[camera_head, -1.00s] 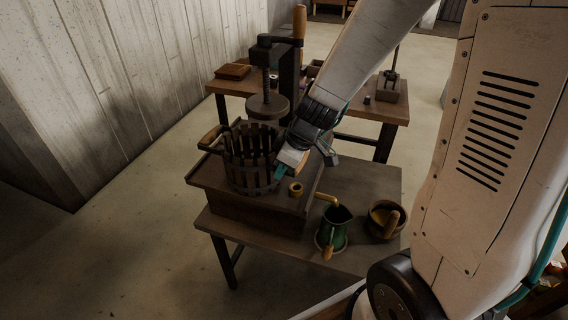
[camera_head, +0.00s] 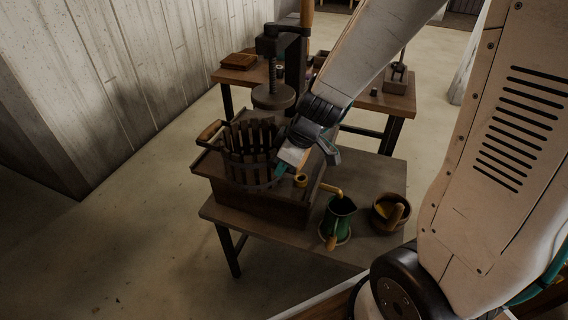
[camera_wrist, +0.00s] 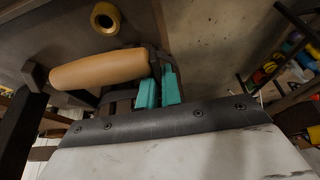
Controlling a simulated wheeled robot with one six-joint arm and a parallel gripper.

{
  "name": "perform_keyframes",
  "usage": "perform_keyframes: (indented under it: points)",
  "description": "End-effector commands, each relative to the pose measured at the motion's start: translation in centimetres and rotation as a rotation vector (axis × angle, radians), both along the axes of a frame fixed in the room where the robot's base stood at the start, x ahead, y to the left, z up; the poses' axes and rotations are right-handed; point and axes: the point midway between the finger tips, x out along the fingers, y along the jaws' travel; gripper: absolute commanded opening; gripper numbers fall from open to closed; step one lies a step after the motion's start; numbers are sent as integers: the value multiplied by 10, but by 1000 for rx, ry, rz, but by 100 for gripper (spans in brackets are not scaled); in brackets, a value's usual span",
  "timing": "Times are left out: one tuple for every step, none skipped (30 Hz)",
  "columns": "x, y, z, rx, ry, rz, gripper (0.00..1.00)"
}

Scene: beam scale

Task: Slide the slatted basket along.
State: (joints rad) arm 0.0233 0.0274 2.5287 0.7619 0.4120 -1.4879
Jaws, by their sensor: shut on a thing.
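The slatted basket (camera_head: 251,153) is round, of dark upright slats with metal bands. It stands upright on the dark wooden press bed (camera_head: 250,206), in front of and below the press's round plate (camera_head: 273,97). A wooden handle (camera_head: 209,131) sticks out at its left. My gripper (camera_head: 281,168) is at the basket's right side. In the wrist view my teal fingers (camera_wrist: 160,88) are closed at the end of the basket's other wooden handle (camera_wrist: 98,70), by its dark bracket. The exact contact is partly hidden.
A yellow ring-ended spout (camera_head: 301,180) is at the bed's right; the ring also shows in the wrist view (camera_wrist: 105,18). A second table (camera_head: 398,103) stands behind.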

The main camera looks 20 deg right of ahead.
Motion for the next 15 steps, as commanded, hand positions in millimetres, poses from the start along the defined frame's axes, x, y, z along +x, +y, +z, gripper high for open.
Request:
perform_keyframes:
  points:
    - [-1,2,0,1,1,5,0]
    - [-1,2,0,1,1,5,0]
    - [-1,2,0,1,1,4,0]
    - [-1,2,0,1,1,4,0]
    - [-1,2,0,1,1,4,0]
    - [-1,2,0,1,1,4,0]
    - [-1,2,0,1,1,4,14]
    - [-1,2,0,1,1,4,23]
    - [-1,2,0,1,1,3,32]
    - [-1,2,0,1,1,3,32]
    - [-1,2,0,1,1,3,32]
    - [-1,1,0,1,1,2,32]
    - [-1,1,0,1,1,2,32]
    - [-1,1,0,0,0,1,32]
    - [0,1,0,0,0,1,32]
